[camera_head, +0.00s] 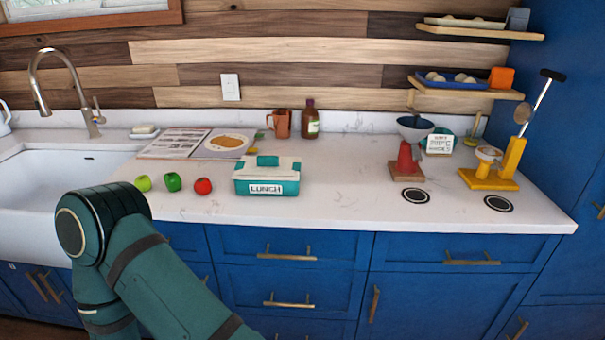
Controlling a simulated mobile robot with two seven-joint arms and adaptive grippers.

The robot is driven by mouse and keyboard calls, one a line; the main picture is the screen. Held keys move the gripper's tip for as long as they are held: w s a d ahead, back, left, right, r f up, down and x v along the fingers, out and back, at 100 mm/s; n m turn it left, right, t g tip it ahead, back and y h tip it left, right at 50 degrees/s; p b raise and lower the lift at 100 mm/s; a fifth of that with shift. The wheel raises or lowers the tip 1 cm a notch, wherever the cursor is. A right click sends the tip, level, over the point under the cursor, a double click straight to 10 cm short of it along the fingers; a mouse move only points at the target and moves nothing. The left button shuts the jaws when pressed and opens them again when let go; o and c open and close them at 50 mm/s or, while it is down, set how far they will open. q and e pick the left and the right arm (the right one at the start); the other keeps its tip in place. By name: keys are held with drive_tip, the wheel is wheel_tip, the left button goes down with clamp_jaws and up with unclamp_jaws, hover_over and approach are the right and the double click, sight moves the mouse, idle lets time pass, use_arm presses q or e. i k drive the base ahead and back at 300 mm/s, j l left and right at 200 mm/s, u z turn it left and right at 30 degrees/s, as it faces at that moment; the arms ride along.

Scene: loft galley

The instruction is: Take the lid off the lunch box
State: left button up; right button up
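The lunch box (290,187) stands on the white counter, a teal box with a white label reading LUNCH on its front. Its pale lid (287,165) sits on top and has a teal handle (267,160) standing up in the middle. The lid looks level on the box. One of my green arms shows at the lower left, in front of the counter, with no fingers visible. Neither gripper is in view, and nothing of mine touches the lunch box.
Green and red apples or similar fruit (173,182) lie left of the box. Behind are an open magazine (172,143), an orange mug (282,123) and a brown bottle (310,122). A red cone stand (405,160) is at right. Counter between box and stand is clear.

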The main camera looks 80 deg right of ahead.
sight(270, 168)
drive_tip(key=z, duration=2.55)
drive_tip(key=j+z, duration=0.1)
drive_tip(key=z, duration=0.35)
drive_tip(key=j+z, duration=0.15)
drive_tip(key=z, duration=0.3)
drive_tip(key=j+z, duration=0.2)
drive_tip(key=z, duration=0.25)
drive_tip(key=j+z, duration=0.35)
drive_tip(key=k+j+z, duration=0.2)
drive_tip(key=j+z, duration=0.15)
drive_tip(key=j, duration=0.15)
